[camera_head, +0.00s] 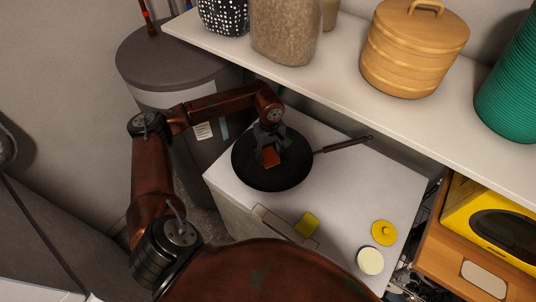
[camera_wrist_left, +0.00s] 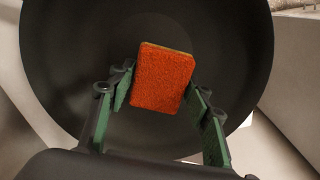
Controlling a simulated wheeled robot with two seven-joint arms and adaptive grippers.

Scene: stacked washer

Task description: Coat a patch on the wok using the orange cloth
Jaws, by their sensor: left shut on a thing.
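The black wok (camera_head: 258,180) sits on the white top, its long handle pointing right; its dark inside fills most of the left wrist view (camera_wrist_left: 60,60). My left gripper (camera_head: 269,148) reaches down over the wok. Its green-padded fingers (camera_wrist_left: 165,90) are shut on the orange cloth (camera_wrist_left: 163,78), which looks like a thick, rough rectangular pad. The cloth (camera_head: 271,159) shows inside the wok's outline, below the fingers. I cannot tell whether it touches the wok's surface. My right gripper is not in view.
On the white top (camera_head: 370,190) lie a yellow sponge-like block (camera_head: 307,224), a yellow lid-like disc (camera_head: 384,233) and a cream round thing (camera_head: 370,261). A shelf (camera_head: 345,75) with jars and a wooden basket (camera_head: 412,50) overhangs the back. A grey bin (camera_head: 165,60) stands left.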

